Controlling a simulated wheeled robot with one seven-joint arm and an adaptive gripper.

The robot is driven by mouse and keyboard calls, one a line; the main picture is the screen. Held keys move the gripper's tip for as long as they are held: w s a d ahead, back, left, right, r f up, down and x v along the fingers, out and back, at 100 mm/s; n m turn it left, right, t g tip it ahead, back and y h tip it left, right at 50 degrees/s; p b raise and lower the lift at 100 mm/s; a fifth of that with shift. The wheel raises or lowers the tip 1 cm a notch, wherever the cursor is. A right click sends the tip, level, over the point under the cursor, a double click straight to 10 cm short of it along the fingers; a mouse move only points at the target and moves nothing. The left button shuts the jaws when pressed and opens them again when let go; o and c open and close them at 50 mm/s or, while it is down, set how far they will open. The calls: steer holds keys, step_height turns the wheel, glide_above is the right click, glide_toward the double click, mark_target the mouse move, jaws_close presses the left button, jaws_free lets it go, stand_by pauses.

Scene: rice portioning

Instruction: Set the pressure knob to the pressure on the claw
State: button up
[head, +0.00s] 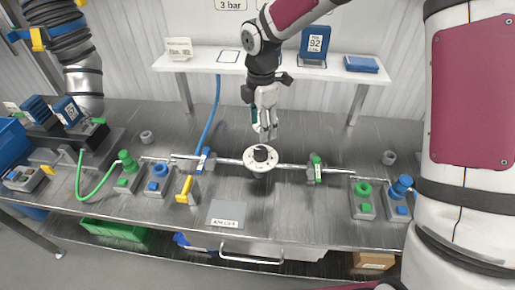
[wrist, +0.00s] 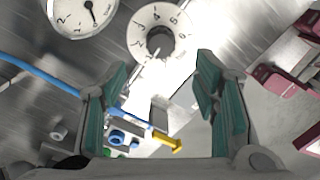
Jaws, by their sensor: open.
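The pressure knob (head: 261,153) is a black knob on a round white dial plate, set in the pipe line on the bench. In the wrist view, the knob (wrist: 160,42) sits on its numbered dial (wrist: 150,16), beyond my fingertips. My gripper (head: 265,131) hangs above and behind the knob in the head view, apart from it. In the wrist view my gripper (wrist: 162,72) has its two green-padded fingers spread with nothing between them. A round gauge (wrist: 80,16) with a black needle is partly cut off at the top left. I cannot identify a claw bearing a pressure.
A wall sign (head: 229,5) reads "3 bar". Valves with a blue handle (head: 203,158) and a green handle (head: 317,168) flank the knob on the pipe. A yellow handle (head: 186,188) stands front left. A grey plate (head: 226,212) lies in front. A white shelf (head: 275,67) is behind.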

mark_target(261, 149)
step_height(261, 149, down, 10)
steer(key=shift+d+p, duration=0.1)
steer(key=shift+p, duration=0.5)
steer(key=c, duration=1.2)
steer(key=shift+o, duration=0.2)
